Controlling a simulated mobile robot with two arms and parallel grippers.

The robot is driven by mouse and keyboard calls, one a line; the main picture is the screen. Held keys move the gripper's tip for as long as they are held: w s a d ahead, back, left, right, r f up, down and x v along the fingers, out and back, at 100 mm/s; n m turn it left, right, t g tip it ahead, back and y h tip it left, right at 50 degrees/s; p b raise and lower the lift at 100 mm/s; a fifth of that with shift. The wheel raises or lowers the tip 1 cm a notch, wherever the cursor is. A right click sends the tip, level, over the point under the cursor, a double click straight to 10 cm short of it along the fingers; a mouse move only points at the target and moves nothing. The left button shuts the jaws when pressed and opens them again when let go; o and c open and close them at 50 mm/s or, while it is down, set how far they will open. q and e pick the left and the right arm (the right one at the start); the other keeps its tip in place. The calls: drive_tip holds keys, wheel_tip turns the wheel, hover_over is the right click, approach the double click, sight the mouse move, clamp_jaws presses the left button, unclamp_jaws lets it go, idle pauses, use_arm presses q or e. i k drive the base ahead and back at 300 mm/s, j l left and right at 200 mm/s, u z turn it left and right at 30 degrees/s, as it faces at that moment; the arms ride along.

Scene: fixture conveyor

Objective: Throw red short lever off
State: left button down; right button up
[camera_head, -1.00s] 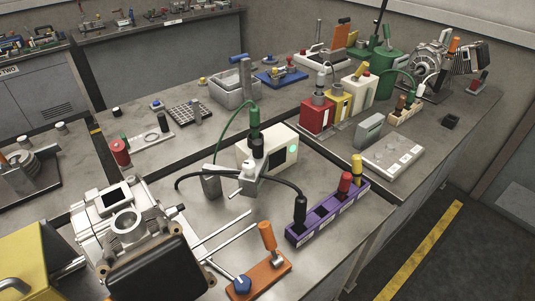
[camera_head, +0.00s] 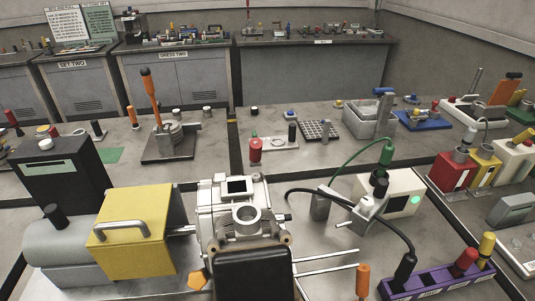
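No part clearly reads as a red short lever. A short red grip (camera_head: 466,259) stands tilted in a purple strip (camera_head: 428,286) at the bottom right, between a black plug (camera_head: 404,270) and a yellow grip (camera_head: 487,243). A red upright cylinder (camera_head: 255,150) stands at the end of a small pale plate (camera_head: 281,143) near the middle. A small red knob (camera_head: 435,103) is on a blue base at the right. I cannot tell which of these the task means. Neither gripper shows in the head view.
A white machine with a black box (camera_head: 254,275) fills the bottom middle. A yellow guarded unit (camera_head: 130,232) stands left of it. An orange-handled lever (camera_head: 148,85) rises at the back left. A cream box (camera_head: 390,197) with cables stands right. Bare bench top lies around the red cylinder.

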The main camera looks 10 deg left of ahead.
sight(256, 144)
drive_tip(key=k+l+u, duration=0.2)
drive_tip(key=u, duration=0.2)
drive_tip(key=k+l+u, duration=0.15)
drive_tip(key=u, duration=0.25)
drive_tip(key=k, duration=0.05)
